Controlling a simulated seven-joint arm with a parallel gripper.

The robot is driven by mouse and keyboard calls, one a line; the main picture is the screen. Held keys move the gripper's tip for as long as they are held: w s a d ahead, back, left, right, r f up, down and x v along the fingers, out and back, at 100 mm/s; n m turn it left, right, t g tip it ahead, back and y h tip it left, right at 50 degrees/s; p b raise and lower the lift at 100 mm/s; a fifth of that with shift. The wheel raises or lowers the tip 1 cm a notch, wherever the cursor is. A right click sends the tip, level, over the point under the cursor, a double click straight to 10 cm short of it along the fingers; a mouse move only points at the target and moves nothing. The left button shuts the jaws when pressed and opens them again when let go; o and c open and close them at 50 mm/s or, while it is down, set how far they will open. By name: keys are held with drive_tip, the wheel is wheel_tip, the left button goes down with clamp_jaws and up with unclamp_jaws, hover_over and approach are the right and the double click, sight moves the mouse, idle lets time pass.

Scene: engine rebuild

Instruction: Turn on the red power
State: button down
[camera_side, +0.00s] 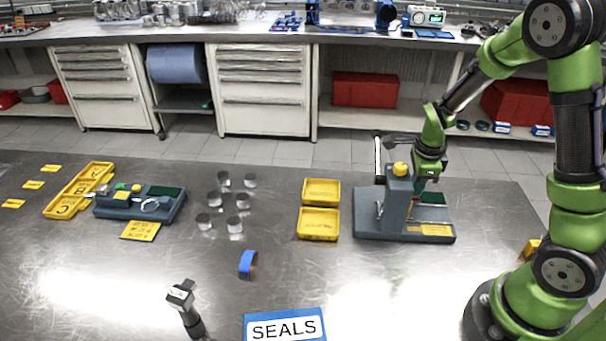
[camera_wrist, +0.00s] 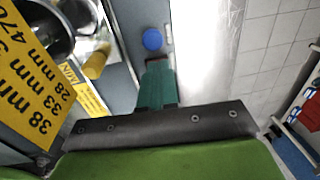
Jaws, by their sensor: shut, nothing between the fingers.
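A grey bench device (camera_side: 398,205) with an upright post and a yellow knob (camera_side: 400,169) stands at the right of the table. My gripper (camera_side: 419,188) is shut and empty, pointing down over the right part of this device, close behind the post. I cannot tell whether it touches the device.
Two yellow trays (camera_side: 320,192) lie left of the device.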

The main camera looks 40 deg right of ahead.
drive_tip(key=shift+s+a+f, duration=0.1)
drive_tip(key=shift+s+a, duration=0.25)
drive_tip(key=shift+s, duration=0.1)
drive_tip(key=shift+r, duration=0.55)
wheel_tip(320, 180, up, 13)
drive_tip(key=s+a, duration=0.1)
drive_tip(key=shift+w+d+r+t+h, duration=0.1)
drive_tip(key=shift+w+d+t+h, duration=0.05)
drive_tip(key=shift+w+t+h, duration=0.15)
drive_tip(key=f, duration=0.4)
drive_tip(key=w+d+f, duration=0.1)
drive_tip(key=f, duration=0.9)
drive_tip(key=shift+w+d, duration=0.35)
